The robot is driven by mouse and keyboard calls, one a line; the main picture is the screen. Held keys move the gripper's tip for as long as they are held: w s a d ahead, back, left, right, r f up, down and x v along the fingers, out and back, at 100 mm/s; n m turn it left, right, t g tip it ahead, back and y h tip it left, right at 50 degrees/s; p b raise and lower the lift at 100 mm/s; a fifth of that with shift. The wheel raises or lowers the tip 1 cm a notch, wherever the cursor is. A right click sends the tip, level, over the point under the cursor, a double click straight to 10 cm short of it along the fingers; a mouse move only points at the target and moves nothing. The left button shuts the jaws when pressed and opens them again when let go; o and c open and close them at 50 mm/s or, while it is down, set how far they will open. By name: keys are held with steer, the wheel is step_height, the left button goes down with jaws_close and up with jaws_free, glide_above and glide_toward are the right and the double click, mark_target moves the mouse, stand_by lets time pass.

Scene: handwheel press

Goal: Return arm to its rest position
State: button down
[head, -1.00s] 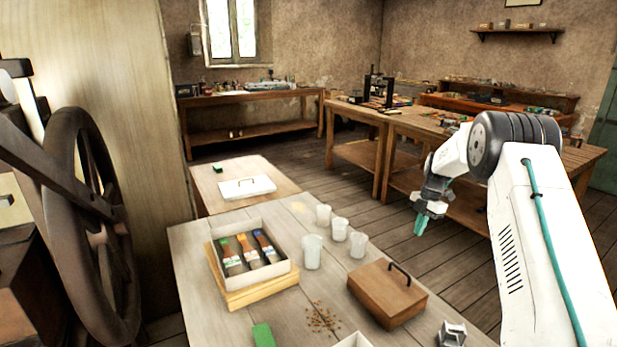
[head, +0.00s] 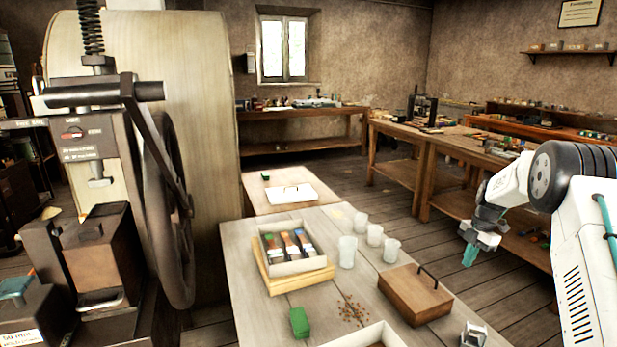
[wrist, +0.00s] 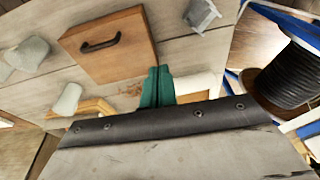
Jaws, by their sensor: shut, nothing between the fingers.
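My gripper (head: 470,254) is at the right in the head view, on the end of my white arm, with its teal fingers pointing down. It is to the right of the near table (head: 352,285) and is empty. In the wrist view the teal fingers (wrist: 157,87) are together, with nothing between them. The handwheel press (head: 88,130) stands at the left in the head view, its dark wheel (head: 172,215) on its right side.
The near table bears a wooden box with a handle (head: 414,294), several frosted cups (head: 347,251), a tray of tubes (head: 290,246) and a green block (head: 299,322). Workbenches (head: 440,165) stand beyond my arm. Plank floor (head: 400,205) lies between.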

steer(key=s+a+m+g, duration=0.1)
steer(key=s+a+m, duration=0.1)
steer(key=s+m, duration=0.6)
steer(key=s+a+r+m+h, duration=0.1)
steer(key=s+a+r+m, duration=0.5)
steer(key=s+r, duration=0.25)
steer(key=s+a+r+m, duration=0.55)
steer(key=s+r, duration=0.25)
steer(key=s, duration=0.2)
steer(key=s+a+r+m+t, duration=0.1)
steer(key=s+a+r, duration=0.2)
steer(key=s, duration=0.9)
steer(key=s+a+r+m+t+h, duration=0.1)
steer(key=s+a+r, duration=0.3)
steer(key=s, duration=0.8)
steer(key=shift+a+t, duration=0.7)
steer(key=shift+a, duration=0.45)
